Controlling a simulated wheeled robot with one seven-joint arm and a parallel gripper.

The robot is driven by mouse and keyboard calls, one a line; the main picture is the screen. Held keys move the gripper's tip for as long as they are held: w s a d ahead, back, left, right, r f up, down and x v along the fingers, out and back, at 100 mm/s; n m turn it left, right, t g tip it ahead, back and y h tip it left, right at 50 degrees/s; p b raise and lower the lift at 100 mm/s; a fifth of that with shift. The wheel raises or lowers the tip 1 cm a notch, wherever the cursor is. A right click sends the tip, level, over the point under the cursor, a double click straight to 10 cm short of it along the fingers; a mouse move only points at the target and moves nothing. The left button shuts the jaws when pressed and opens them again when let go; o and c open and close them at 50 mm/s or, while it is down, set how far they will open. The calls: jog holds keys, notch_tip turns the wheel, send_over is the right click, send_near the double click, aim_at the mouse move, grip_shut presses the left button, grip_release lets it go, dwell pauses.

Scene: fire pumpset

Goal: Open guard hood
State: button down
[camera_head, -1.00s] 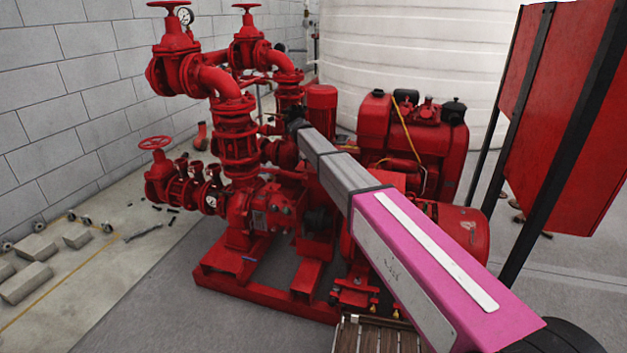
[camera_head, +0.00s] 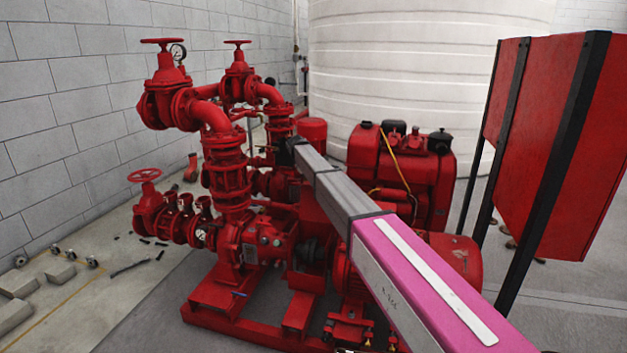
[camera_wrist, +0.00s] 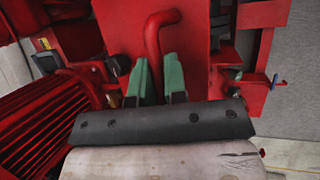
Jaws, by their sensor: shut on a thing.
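In the wrist view my gripper (camera_wrist: 157,82) has its two green fingers closed on a bent red bar handle (camera_wrist: 156,38). A flat red panel (camera_wrist: 122,32) lies behind the handle; it looks like the guard hood, and how the handle joins it is hidden. In the head view my pink and grey arm reaches over the red pumpset to the hood area. A red plate (camera_head: 316,207), likely the hood, shows below the arm, with a dark coupling (camera_head: 311,252) below it. The arm hides part of it, and its exact tilt is hard to tell.
A ribbed red motor (camera_wrist: 42,122) is close at left in the wrist view. Red valves and pipes (camera_head: 228,178) stand left of the arm, the red engine (camera_head: 412,170) right. A red cabinet (camera_head: 555,130) on black posts stands at far right.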

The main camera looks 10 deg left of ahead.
jog(key=c, duration=1.2)
grip_release()
jog(key=v, duration=1)
jog(key=shift+s+a+r, duration=0.15)
jog(key=shift+a+r, duration=0.05)
jog(key=shift+r, duration=0.1)
